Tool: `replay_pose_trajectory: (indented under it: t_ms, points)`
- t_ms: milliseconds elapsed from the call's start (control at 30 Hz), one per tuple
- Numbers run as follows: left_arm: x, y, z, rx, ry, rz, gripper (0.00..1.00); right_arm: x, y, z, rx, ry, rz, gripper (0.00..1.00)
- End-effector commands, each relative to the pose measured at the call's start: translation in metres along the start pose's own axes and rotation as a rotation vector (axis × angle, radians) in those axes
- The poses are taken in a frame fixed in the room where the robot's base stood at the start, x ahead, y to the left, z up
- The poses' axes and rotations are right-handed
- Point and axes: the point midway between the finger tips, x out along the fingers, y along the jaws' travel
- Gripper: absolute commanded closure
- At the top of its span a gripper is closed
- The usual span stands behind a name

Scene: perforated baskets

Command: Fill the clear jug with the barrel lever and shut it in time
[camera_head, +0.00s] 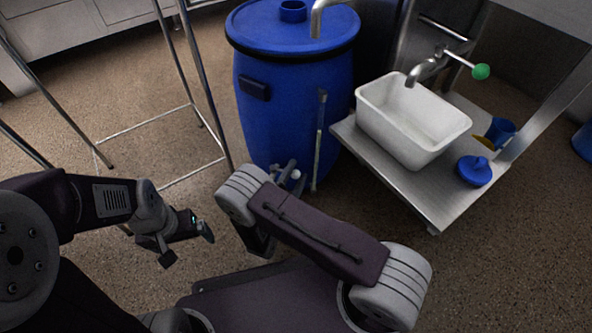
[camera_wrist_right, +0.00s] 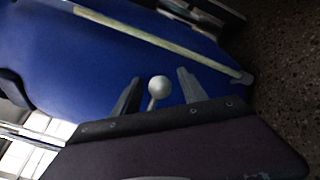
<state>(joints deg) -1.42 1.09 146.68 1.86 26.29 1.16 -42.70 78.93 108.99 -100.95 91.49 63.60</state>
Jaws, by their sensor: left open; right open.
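The blue barrel (camera_head: 285,100) stands upright at the top centre. Its lever ends in a pale ball knob (camera_wrist_right: 159,87), low on the barrel. My right gripper (camera_wrist_right: 159,76) is open, with the knob showing between its fingers; I cannot tell if either finger touches it. In the head view the knob (camera_head: 295,174) shows just past my right wrist, which hides the spout area. My left gripper (camera_head: 188,247) is open and empty above the floor at left. I cannot make out the clear jug in either view.
A white tub (camera_head: 366,111) sits on a steel shelf (camera_head: 415,185) under a tap with a green knob (camera_head: 481,71). A blue lid (camera_head: 474,171) and blue cup (camera_head: 500,130) lie beside it. A thin metal frame (camera_head: 205,87) stands left of the barrel. Speckled floor is clear at lower right.

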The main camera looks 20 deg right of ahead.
Motion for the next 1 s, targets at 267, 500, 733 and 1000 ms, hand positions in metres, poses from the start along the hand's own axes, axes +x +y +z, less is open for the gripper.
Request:
replay_pose_trajectory:
  t_ms: [267,500,733,1000]
  points:
    - [0.0,0.0,0.0001,0.0,0.0,0.0,0.07,-0.0001,0.0,-0.0001,0.0,0.0,0.0,1.0]
    - [0.0,0.0,0.0,0.0,0.0,0.0,0.07,-0.0001,-0.0001,-0.0001,0.0,0.0,0.0,1.0]
    - [0.0,0.0,0.0,0.0,0.0,0.0,0.07,-0.0002,-0.0001,-0.0002,0.0,0.0,-0.001,1.0]
    - [0.0,0.0,0.0,0.0,0.0,0.0,0.07,-0.0002,-0.0003,-0.0002,-0.001,0.0,-0.001,1.0]
